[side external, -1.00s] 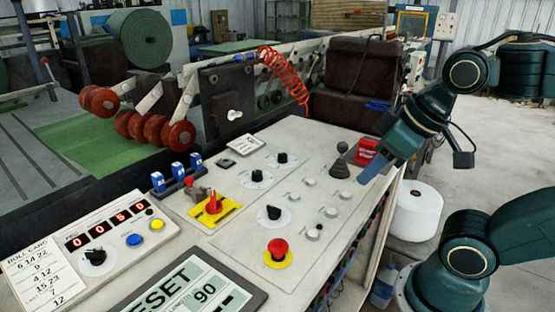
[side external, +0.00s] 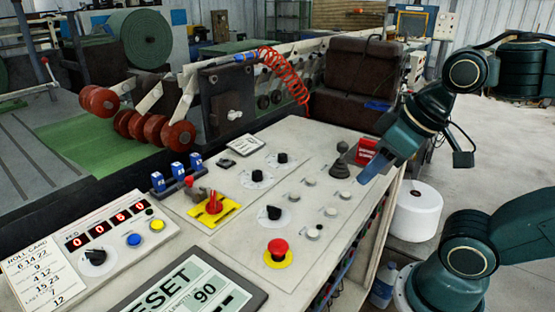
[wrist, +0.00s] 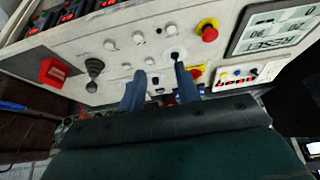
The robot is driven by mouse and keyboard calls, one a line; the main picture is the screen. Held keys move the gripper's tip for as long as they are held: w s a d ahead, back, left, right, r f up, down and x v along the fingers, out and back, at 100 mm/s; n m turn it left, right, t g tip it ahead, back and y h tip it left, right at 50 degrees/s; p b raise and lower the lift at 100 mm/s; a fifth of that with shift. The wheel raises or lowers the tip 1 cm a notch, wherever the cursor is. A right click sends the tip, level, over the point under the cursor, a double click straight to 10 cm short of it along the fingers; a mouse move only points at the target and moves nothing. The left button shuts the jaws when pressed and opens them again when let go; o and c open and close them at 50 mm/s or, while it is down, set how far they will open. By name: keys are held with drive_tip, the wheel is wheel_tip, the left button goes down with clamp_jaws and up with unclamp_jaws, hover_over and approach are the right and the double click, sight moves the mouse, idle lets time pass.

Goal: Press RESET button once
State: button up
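A grey screen (side external: 195,289) at the panel's front edge shows "RESET" and "90"; it also shows upside down in the wrist view (wrist: 244,44). Several small white buttons (side external: 331,211) sit on the main panel. Their labels are too small to read, so I cannot tell which button is RESET. My gripper (wrist: 160,88) is open, its two blue fingers apart and empty, above the panel's right side near the joystick.
A black joystick (side external: 340,170) and a red box (side external: 366,150) stand near my gripper. A red emergency button (side external: 277,248), a red-handled yellow switch (side external: 213,206) and black knobs (side external: 273,212) rise from the panel. A white roll (side external: 416,212) stands on the floor beyond the right edge.

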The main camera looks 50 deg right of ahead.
clamp_jaws()
idle(1.5)
